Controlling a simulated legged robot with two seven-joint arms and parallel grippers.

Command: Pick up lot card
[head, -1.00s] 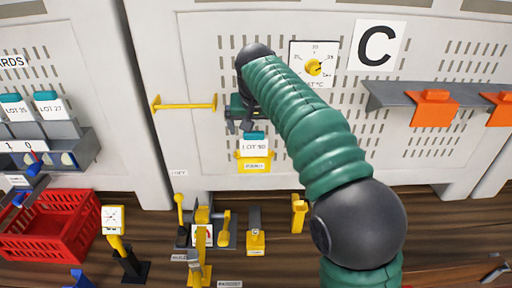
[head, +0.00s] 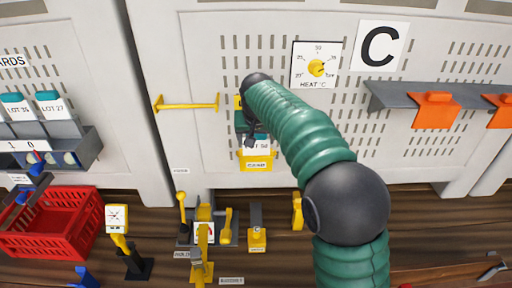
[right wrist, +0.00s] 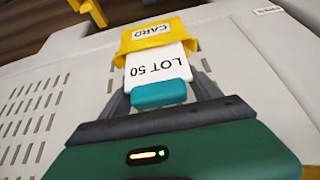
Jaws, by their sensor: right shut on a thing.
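The lot card (head: 262,146), white with a teal top edge and marked LOT 50, stands in a yellow holder (head: 257,162) on the pale cabinet front. In the right wrist view the lot card (right wrist: 158,66) has its lower part inside the yellow holder (right wrist: 150,36), labelled CARD. My right gripper (head: 250,141) is shut on the lot card near its teal end; its dark fingers lie on both sides of it in the right wrist view (right wrist: 162,80). In the head view the gripper hides part of the card.
A yellow bar handle (head: 187,104) is left of the holder. A heat dial (head: 316,66) and a grey shelf with orange hooks (head: 433,110) are to the right. Several yellow levers (head: 204,235) stand below. A red crate (head: 52,226) and a rack with other cards (head: 50,105) are left.

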